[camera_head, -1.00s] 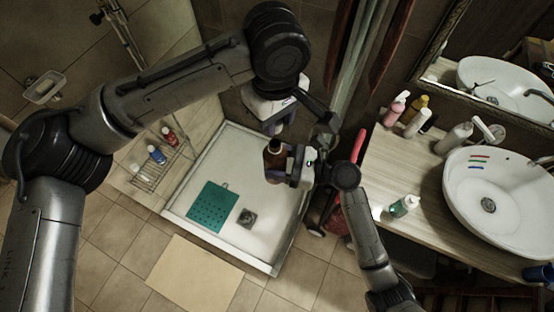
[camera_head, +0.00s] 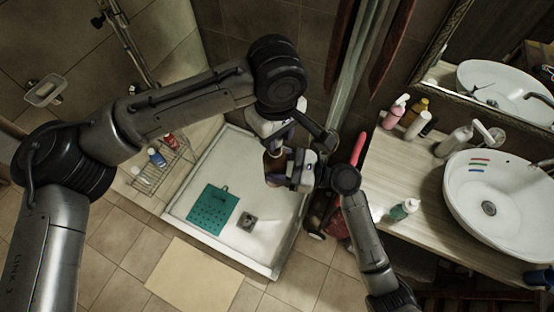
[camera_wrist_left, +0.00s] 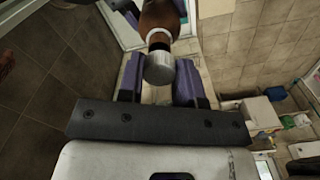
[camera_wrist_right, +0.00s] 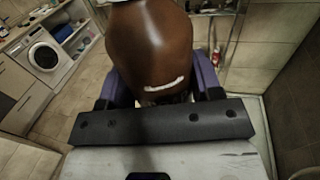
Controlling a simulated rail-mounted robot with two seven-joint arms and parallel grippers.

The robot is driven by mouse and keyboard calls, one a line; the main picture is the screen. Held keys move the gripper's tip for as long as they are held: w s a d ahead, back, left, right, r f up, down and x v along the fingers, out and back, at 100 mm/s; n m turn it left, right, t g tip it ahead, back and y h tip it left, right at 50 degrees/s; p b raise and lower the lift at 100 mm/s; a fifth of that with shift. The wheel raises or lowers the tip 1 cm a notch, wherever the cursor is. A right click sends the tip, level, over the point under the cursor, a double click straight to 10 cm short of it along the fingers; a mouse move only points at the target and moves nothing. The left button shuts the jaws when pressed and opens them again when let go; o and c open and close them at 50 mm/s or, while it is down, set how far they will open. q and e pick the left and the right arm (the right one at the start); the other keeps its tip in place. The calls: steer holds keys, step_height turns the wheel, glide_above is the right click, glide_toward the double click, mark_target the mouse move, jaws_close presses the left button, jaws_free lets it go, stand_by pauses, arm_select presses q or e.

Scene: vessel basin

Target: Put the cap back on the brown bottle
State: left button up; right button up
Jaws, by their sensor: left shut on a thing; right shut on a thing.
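The brown bottle (camera_head: 274,165) is upright above the shower tray, with my right gripper (camera_head: 283,172) shut around its body. It fills the upper middle of the right wrist view (camera_wrist_right: 150,45), a pale mark on its side. My left gripper (camera_head: 276,146) is directly above the bottle. In the left wrist view the silver-grey cap (camera_wrist_left: 159,68) is between its purple fingers, shut on it. The bottle's dark neck (camera_wrist_left: 158,38) lies in line with the cap, right against or very near it. I cannot tell whether the cap is seated. The head view hides the cap.
Below is the white shower tray (camera_head: 260,235) with a green mat (camera_head: 212,209) and a drain (camera_head: 247,221). A wire rack (camera_head: 157,165) with small bottles stands left. The counter (camera_head: 380,180) with bottles and the basin (camera_head: 505,200) is right.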

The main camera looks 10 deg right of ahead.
arm_select(q)
steer(key=shift+f, duration=0.15)
stand_by(0.4)
steer(key=shift+f, duration=0.75)
steer(key=shift+f, duration=0.55)
